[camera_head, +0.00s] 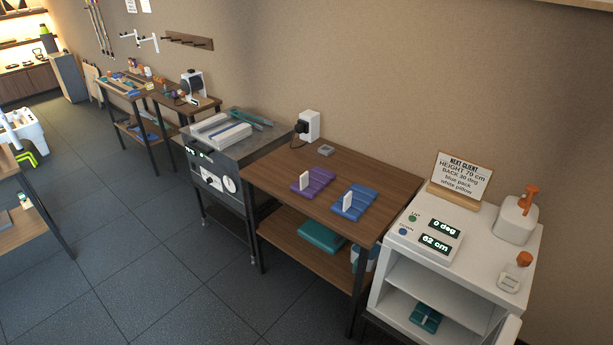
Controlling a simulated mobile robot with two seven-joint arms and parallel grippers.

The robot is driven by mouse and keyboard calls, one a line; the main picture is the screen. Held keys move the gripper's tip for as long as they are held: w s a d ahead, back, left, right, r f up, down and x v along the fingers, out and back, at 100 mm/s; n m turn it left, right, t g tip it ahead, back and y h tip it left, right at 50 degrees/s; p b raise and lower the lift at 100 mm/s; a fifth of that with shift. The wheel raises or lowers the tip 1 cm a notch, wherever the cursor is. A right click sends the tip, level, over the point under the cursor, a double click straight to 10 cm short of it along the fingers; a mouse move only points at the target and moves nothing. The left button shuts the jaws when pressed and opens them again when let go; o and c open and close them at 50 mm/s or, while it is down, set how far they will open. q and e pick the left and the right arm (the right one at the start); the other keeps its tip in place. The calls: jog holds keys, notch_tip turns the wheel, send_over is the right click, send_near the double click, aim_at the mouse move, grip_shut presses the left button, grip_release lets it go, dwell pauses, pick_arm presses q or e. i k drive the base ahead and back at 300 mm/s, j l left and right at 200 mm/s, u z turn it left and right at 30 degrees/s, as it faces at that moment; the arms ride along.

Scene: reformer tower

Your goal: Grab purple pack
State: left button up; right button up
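The purple pack (318,179) lies flat on the wooden table (272,176), left of a similar blue pack (361,201). A small white upright piece stands at the left side of each pack. Neither of my grippers shows in the head view.
A metal unit with a dial (221,183) adjoins the table on the left. A white cabinet (392,268) with a control panel, a sign (463,176) and a white bottle (515,219) stands on the right. A teal item (321,237) lies on the lower shelf. The dark floor in front is clear.

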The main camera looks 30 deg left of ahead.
aim_at(312, 182)
jog(key=i+j+z, duration=0.1)
jog(key=j, duration=0.5)
jog(key=i+j, duration=0.25)
jog(key=j, duration=0.4)
jog(key=i+j+z, duration=0.15)
jog(key=j, duration=0.45)
jog(key=i+j, duration=0.2)
jog(key=j, duration=0.45)
jog(key=i+j+z, duration=0.15)
jog(key=j, duration=0.45)
jog(key=i+j, duration=0.1)
jog(key=j, duration=0.55)
jog(key=i+j+z, duration=0.15)
jog(key=j, duration=0.5)
jog(key=i+j, duration=0.1)
jog(key=j, duration=0.95)
jog(key=i+z, duration=0.05)
